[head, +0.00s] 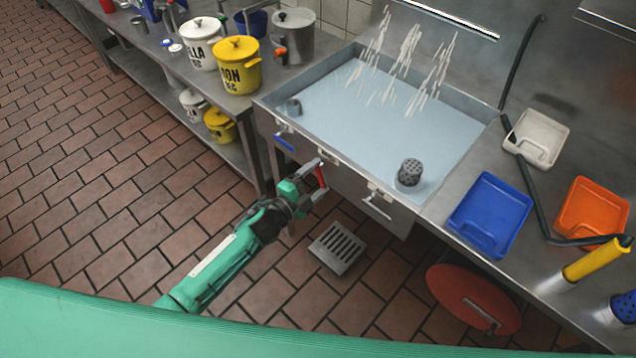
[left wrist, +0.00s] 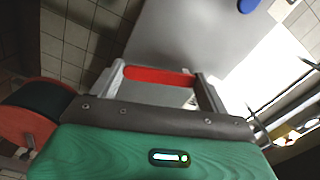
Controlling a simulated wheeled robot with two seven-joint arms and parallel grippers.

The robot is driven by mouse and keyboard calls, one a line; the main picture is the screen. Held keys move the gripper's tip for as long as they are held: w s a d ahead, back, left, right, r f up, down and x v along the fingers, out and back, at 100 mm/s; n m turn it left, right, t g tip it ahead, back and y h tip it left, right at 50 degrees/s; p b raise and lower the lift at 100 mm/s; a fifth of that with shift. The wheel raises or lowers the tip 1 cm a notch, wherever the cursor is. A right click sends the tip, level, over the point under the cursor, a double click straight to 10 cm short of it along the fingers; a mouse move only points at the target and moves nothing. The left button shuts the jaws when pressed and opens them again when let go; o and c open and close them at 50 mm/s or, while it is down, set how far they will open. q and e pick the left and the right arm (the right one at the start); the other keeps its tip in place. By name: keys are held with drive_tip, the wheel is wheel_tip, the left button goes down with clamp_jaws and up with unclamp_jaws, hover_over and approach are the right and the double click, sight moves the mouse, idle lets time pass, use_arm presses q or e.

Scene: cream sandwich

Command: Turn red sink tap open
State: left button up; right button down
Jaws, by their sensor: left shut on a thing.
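The red sink tap (head: 321,177) is a red handle on the front face of the sink (head: 400,115). My left gripper (head: 313,183) is at the sink front, shut on the red tap handle. In the left wrist view, the red bar (left wrist: 158,75) lies crosswise between the two grey fingers (left wrist: 162,88). A blue tap handle (head: 284,143) is to its left on the same front, and a metal handle (head: 378,204) is to its right. The valve body behind the red handle is largely hidden. My right gripper is not in view.
A perforated grey cylinder (head: 410,172) stands in the sink. Yellow (head: 238,72) and white (head: 201,50) pots stand on the left counter. Blue (head: 490,215) and orange (head: 592,210) trays lie on the right counter. A floor drain (head: 338,247) and open tiled floor are below.

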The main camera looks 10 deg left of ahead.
use_arm(q)
drive_tip(key=shift+a+f+m, duration=0.1)
drive_tip(key=shift+f+m, duration=0.1)
drive_tip(key=shift+m, duration=0.2)
drive_tip(key=shift+w+a+m+b, duration=0.2)
drive_tip(key=shift+m+b, duration=0.3)
drive_tip(key=shift+m, duration=0.4)
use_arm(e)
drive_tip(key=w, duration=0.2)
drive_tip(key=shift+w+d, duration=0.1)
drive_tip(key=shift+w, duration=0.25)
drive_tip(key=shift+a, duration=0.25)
use_arm(q)
drive_tip(key=o, duration=1.4)
drive_tip(key=shift+r, duration=0.1)
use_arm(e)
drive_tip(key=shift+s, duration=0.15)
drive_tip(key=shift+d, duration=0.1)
